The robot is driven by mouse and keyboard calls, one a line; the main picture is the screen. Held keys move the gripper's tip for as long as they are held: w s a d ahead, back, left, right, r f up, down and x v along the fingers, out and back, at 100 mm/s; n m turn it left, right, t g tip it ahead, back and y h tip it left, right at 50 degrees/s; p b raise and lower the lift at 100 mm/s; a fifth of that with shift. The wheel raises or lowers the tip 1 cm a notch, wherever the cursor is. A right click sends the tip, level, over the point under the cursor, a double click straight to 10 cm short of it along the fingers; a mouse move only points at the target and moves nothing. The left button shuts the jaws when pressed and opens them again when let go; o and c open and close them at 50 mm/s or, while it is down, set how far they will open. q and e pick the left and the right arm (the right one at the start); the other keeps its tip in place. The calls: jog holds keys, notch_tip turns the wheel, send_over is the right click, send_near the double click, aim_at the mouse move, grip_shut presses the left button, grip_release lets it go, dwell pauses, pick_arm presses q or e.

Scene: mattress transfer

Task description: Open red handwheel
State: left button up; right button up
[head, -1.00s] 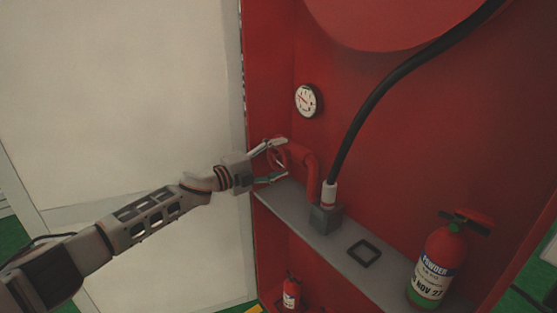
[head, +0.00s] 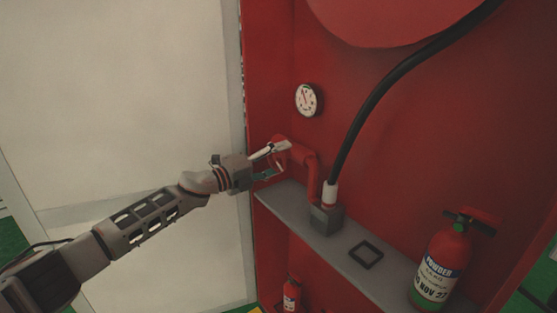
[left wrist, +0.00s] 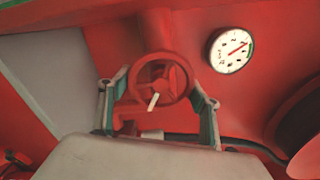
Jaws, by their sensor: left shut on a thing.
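The red handwheel (left wrist: 181,77) sits on the red pipe (head: 311,175) inside a red cabinet. In the left wrist view the wheel faces me, with a small pale handle (left wrist: 154,102) low on it. My left gripper (head: 284,158) is at the wheel, with one finger on either side of its rim, shut on it. In the left wrist view the fingers (left wrist: 158,99) flank the lower part of the wheel. In the head view the fingers and my arm hide most of the wheel. My right gripper is not in view.
A round gauge (head: 308,100) is on the cabinet's back wall. A black hose (head: 358,118) rises from a grey block (head: 326,218) on the grey shelf (head: 340,245). A fire extinguisher (head: 440,262) stands at the right. A smaller one (head: 291,295) is below the shelf. A pale panel (head: 120,90) is at the left.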

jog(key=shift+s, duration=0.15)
pick_arm(q)
jog(key=o, duration=1.1)
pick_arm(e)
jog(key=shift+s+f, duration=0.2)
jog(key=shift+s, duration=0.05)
pick_arm(q)
jog(key=shift+a, duration=0.1)
jog(key=v, duration=1.2)
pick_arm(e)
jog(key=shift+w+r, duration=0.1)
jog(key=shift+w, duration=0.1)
